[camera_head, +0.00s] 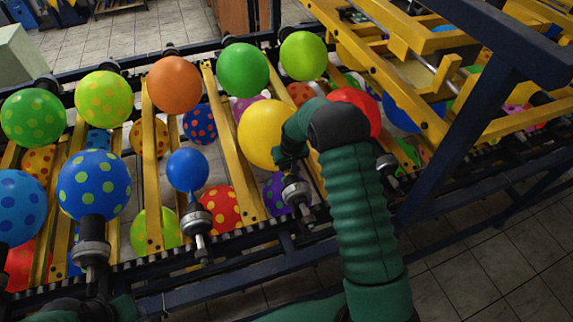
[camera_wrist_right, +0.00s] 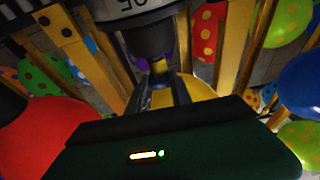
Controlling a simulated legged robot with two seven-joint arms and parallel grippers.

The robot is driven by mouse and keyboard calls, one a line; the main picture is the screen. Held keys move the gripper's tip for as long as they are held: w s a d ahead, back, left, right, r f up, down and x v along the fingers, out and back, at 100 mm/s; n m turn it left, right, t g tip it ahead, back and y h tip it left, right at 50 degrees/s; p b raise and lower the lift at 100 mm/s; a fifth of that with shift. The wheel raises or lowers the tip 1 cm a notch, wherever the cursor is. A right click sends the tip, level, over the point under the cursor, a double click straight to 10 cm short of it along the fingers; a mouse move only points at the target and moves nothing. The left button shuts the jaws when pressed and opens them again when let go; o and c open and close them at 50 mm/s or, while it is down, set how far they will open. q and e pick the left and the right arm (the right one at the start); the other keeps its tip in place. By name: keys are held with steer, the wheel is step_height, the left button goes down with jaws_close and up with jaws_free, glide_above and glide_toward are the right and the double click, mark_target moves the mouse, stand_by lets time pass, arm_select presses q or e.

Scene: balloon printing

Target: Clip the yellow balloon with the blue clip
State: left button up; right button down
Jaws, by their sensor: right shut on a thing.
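The yellow balloon (camera_head: 260,134) is inflated on the machine, in the middle of the head view. It also shows in the wrist view (camera_wrist_right: 198,88) behind my right gripper's fingers. My right gripper (camera_head: 286,160) is at the lower right of the balloon, close to its neck and the nozzle (camera_head: 297,192). In the wrist view its fingers (camera_wrist_right: 160,92) point at the dark nozzle (camera_wrist_right: 148,38). A small blue piece, apparently the blue clip (camera_wrist_right: 160,98), sits between the fingers. Whether it grips the neck is hidden. Only dark green parts of my left arm show at the lower left.
Inflated balloons sit close on both sides: a red one (camera_head: 358,108) right of my wrist, a small blue one (camera_head: 187,170) to the left. Yellow slats (camera_head: 231,140) and a dark frame rail (camera_head: 225,291) surround them. A dark post (camera_head: 452,135) stands right of my arm.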

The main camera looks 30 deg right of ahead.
steer(key=c, duration=1.1)
jaws_free()
steer(key=shift+d, duration=0.1)
steer(key=p+v, duration=0.2)
steer(key=v, duration=0.1)
steer(key=p+v, duration=0.2)
steer(key=v, duration=0.1)
steer(key=w+p+v, duration=0.1)
steer(key=p+v, duration=0.1)
steer(key=v, duration=0.1)
steer(key=shift+w+d+r, duration=0.1)
steer(key=shift+r, duration=0.1)
